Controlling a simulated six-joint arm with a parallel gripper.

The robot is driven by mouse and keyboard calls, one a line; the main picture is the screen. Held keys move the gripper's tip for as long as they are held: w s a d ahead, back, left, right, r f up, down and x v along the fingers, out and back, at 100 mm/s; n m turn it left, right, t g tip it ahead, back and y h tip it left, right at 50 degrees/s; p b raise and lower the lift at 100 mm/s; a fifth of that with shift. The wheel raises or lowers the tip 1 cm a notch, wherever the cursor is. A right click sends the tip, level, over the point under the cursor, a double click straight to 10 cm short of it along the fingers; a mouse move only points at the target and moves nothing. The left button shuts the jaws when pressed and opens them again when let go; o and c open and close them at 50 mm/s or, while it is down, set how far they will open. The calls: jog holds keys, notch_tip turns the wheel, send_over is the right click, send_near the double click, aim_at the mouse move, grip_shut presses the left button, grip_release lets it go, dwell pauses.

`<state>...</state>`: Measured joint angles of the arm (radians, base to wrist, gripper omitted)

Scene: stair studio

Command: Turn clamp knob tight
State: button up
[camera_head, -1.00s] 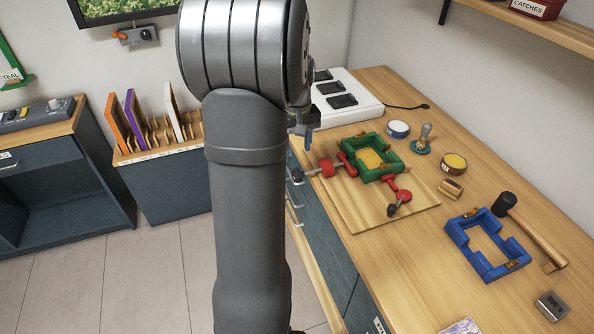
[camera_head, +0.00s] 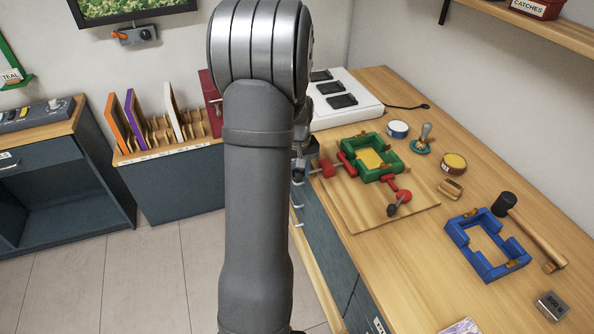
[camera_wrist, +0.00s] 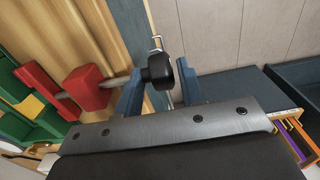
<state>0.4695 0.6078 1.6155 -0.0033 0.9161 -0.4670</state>
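My gripper (camera_wrist: 160,82) is open, with one blue-grey finger on each side of the knob. Whether either finger touches it is unclear. In the head view, my arm mostly hides the knob and fingers.
A blue frame (camera_head: 486,243), a mallet (camera_head: 535,235) and a small metal block (camera_head: 551,306) lie to the right on the bench. Round tins, a stamp (camera_head: 423,138) and a white box (camera_head: 345,98) stand behind. Drawer handles line the bench front below the knob.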

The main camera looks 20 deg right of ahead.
jog(key=shift+a, duration=0.15)
jog(key=c, duration=0.3)
jog(key=shift+o, duration=0.3)
jog(key=shift+s+a+t, duration=0.1)
jog(key=shift+s+t, duration=0.1)
jog(key=shift+t, duration=0.8)
jog(key=shift+s+f+t, duration=0.1)
jog(key=shift+s+t, duration=0.1)
jog(key=shift+t, duration=1.1)
jog(key=shift+s+f+t, duration=0.1)
jog(key=shift+t, duration=0.8)
jog(key=shift+c, duration=0.2)
jog(key=o, duration=0.7)
jog(key=shift+r, duration=0.2)
